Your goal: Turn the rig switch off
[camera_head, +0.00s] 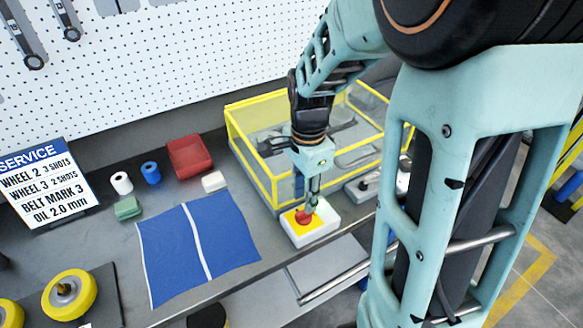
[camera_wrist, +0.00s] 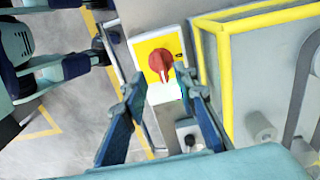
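The rig switch is a white box (camera_head: 325,226) with a yellow plate (camera_head: 293,222) and a red rotary knob (camera_head: 303,216), near the bench's front edge. In the wrist view the red knob (camera_wrist: 160,63) shows on its yellow plate, its grip bar running roughly up and down. My gripper (camera_head: 309,205) points down over the switch. In the wrist view my gripper (camera_wrist: 160,82) is open and empty, one finger to each side, the knob showing between and just beyond the tips. I cannot tell whether a finger touches it. Any switch markings are too small to read.
A yellow-framed clear enclosure (camera_head: 245,150) stands right behind the switch. A blue cloth (camera_head: 170,250) with a white stripe lies to the left. A metal rail (camera_head: 335,284) runs below the front edge.

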